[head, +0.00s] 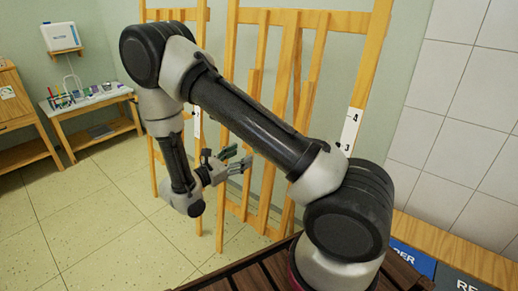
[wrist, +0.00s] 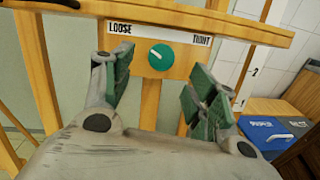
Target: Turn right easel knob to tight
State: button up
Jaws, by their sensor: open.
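In the wrist view a round green knob (wrist: 161,62) sits on a wooden crossbar of the easel, between the labels LOOSE (wrist: 120,28) on the left and TIGHT (wrist: 201,39) on the right. Its white mark points up and left, toward LOOSE. My gripper (wrist: 157,80) is open and empty, with one green-padded finger on each side of the knob in the picture; no contact shows. In the head view my gripper (head: 236,160) is in front of the right easel (head: 367,65), and the knob cannot be made out there.
Another wooden easel (head: 202,75) stands to the left. A blue-topped bin (wrist: 262,133) is at the right in the wrist view. A small table with art supplies (head: 88,102) and a wooden cabinet (head: 12,105) stand far left. The tiled floor (head: 90,210) between is clear.

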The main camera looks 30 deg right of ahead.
jog(key=x, duration=0.7)
jog(key=shift+d, duration=0.2)
jog(key=c, duration=1)
